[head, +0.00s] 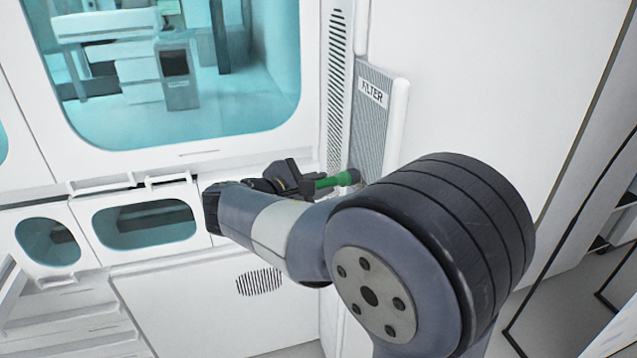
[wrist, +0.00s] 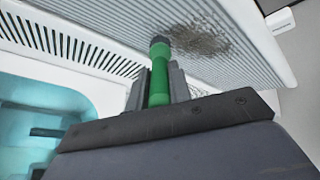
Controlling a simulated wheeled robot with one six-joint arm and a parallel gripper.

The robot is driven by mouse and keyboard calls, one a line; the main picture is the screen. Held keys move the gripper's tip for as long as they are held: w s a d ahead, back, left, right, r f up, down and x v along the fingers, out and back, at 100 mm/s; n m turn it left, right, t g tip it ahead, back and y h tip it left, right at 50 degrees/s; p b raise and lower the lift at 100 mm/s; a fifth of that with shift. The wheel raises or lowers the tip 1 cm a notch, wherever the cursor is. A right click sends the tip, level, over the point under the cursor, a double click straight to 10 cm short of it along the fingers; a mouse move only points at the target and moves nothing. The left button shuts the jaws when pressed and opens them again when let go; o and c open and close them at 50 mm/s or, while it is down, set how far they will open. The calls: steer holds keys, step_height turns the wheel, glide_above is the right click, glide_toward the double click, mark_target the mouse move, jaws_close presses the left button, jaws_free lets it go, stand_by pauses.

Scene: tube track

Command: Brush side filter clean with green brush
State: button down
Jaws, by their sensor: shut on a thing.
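The side filter (head: 374,112) is a ribbed grey panel in a white frame, labelled FILTER, right of the big window in the head view. In the wrist view its ribbed face (wrist: 120,22) runs across the top, with a dark dirt patch (wrist: 203,40) on it. My gripper (head: 297,180) is shut on the green brush (head: 330,181). In the wrist view the brush (wrist: 159,78) points up between the fingers (wrist: 155,90), its dark tip at the left edge of the dirt patch. I cannot tell whether the tip touches the filter.
A slotted vent strip (head: 337,80) runs left of the filter. A large teal window (head: 180,70) is at the left, with white handles (head: 130,182) and smaller windows (head: 145,222) below it. A plain white wall (head: 480,80) lies right of the filter.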

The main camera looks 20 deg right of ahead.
stand_by(0.3)
steer(key=shift+r+p, duration=1.7)
steer(key=shift+r, duration=0.15)
steer(key=shift+f, duration=0.15)
step_height(320, 180, down, 7)
steer(key=b, duration=0.5)
steer(key=shift+r, duration=0.2)
steer(key=shift+f, duration=0.1)
steer(key=shift+f+b, duration=0.75)
steer(key=shift+f, duration=0.15)
steer(key=shift+r, duration=0.1)
